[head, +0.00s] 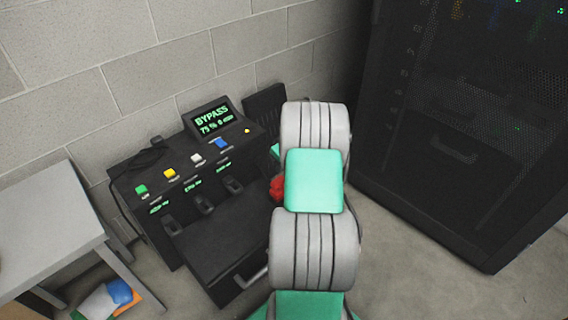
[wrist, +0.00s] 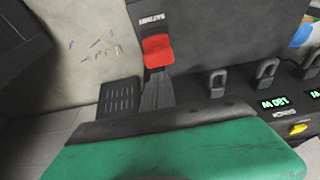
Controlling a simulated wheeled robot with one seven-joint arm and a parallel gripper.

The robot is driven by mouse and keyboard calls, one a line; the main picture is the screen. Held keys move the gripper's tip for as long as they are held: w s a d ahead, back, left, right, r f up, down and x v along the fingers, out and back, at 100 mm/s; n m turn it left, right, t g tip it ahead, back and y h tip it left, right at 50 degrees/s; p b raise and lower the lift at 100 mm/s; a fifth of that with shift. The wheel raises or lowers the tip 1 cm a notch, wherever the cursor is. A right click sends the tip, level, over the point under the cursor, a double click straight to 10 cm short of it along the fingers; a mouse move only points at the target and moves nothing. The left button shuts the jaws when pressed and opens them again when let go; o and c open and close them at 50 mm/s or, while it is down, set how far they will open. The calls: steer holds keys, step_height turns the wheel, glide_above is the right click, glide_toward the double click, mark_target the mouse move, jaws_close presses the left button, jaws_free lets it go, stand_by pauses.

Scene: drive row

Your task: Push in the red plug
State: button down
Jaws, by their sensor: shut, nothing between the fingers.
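The red plug (wrist: 157,48) sits at the upper middle of the wrist view, on a dark panel under a white BATTERY label (wrist: 152,18). In the head view a red part of it (head: 277,188) shows at the console's right side, partly covered by my arm. My gripper (wrist: 156,77) is shut and empty, its dark fingers pointing up the wrist view at the plug's lower edge. I cannot tell whether they touch it or how deep the plug sits. In the head view my arm hides the fingers.
The black console (head: 225,232) has coloured buttons, dark handles and a screen (head: 212,119) reading BYPASS. A tall black rack (head: 450,150) stands at right and a grey table (head: 45,225) at left. Small coloured items (wrist: 95,47) lie on the floor. Open floor lies between console and rack.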

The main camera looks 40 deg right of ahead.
mark_target(278, 180)
steer(key=b+x, duration=0.1)
steer(key=x, duration=0.1)
steer(key=s+b+x, duration=0.1)
steer(key=x, duration=0.2)
steer(key=shift+f, duration=0.35)
step_height(278, 180, down, 4)
steer(key=shift+r+b, duration=0.1)
steer(key=shift+b, duration=0.5)
steer(key=shift+s, duration=0.1)
steer(key=shift+a, duration=0.1)
step_height(278, 180, up, 6)
steer(key=p, duration=0.4)
steer(key=shift+r, duration=0.2)
steer(key=p+v, duration=0.3)
steer(key=v, duration=0.5)
steer(key=shift+s+d, duration=0.1)
steer(key=shift+d, duration=0.1)
